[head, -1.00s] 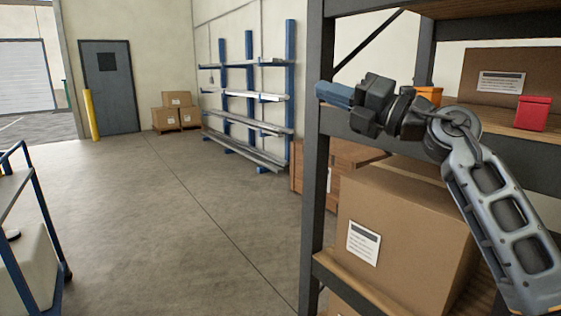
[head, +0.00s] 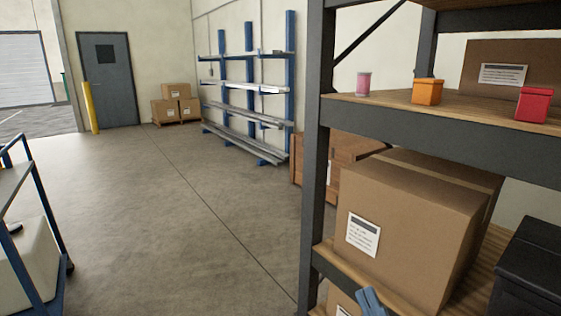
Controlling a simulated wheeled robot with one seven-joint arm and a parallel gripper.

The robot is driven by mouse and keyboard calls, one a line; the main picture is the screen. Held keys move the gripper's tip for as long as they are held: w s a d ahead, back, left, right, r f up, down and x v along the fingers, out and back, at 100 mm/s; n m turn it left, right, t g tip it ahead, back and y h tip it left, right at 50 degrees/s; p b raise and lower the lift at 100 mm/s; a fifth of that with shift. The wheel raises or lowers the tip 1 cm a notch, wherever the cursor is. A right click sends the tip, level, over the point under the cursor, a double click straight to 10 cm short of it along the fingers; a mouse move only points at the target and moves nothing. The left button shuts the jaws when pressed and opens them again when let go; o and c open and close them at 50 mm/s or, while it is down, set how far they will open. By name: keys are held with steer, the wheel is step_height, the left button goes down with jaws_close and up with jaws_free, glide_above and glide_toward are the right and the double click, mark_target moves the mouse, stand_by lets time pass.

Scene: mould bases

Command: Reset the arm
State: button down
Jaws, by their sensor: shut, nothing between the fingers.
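My gripper (head: 371,302) shows only as blue fingers at the bottom edge of the head view, in front of the lower shelf. The fingers are together, with nothing seen between them. The rest of the gripper and most of the arm are out of view or cannot be made out.
A dark rack (head: 317,150) stands close on the right. Its middle shelf (head: 390,108) holds a pink jar (head: 363,84), an orange box (head: 427,92) and a red box (head: 531,105). A large carton (head: 415,225) sits below. A blue cart (head: 50,215) is left; open floor (head: 165,215) lies between.

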steer(key=s+d+f+m+g+h, duration=0.2)
steer(key=s+d+f+m, duration=0.1)
steer(key=s, duration=0.7)
steer(key=s+d+f+m+g+h, duration=0.3)
steer(key=s+m, duration=0.1)
steer(key=s, duration=0.7)
steer(key=s+d+f+m+g+h, duration=0.2)
steer(key=s+d+f+m+g, duration=0.1)
steer(key=s, duration=0.7)
steer(key=shift+s+d+f+m+h, duration=0.2)
steer(key=shift+d+f+m+h, duration=0.25)
steer(key=shift+m, duration=0.25)
